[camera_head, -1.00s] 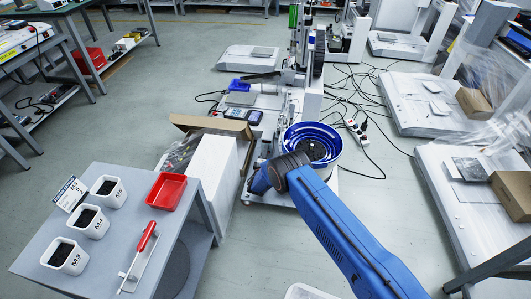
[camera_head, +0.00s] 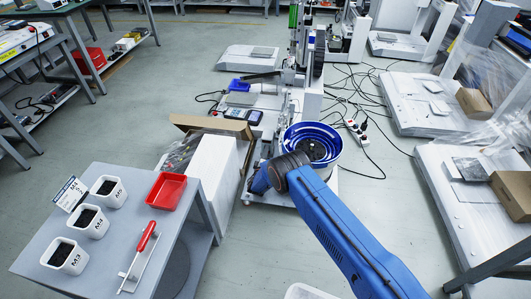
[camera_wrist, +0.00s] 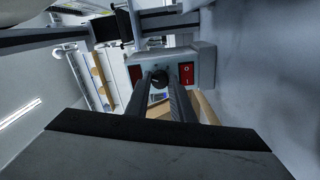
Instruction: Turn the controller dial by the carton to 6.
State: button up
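In the wrist view a black round dial (camera_wrist: 159,79) sits on the front of a light grey controller box (camera_wrist: 206,56). The two dark fingers of my gripper (camera_wrist: 160,84) stand apart and point at the box, with the dial between their tips. I cannot tell whether the tips press on the dial or only flank it. The dial's setting is too small to read.
A blue bowl feeder (camera_head: 312,146) stands right beside my arm. A grey table (camera_head: 120,225) at left holds white screw bins, a red tray (camera_head: 166,191) and a red-handled screwdriver (camera_head: 146,238). Cables and a power strip (camera_head: 357,132) lie at right.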

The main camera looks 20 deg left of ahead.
jog(key=shift+o, duration=0.6)
jog(key=shift+f, duration=0.1)
jog(key=shift+s, duration=0.2)
jog(key=v, duration=1.7)
jog(key=shift+s, duration=0.1)
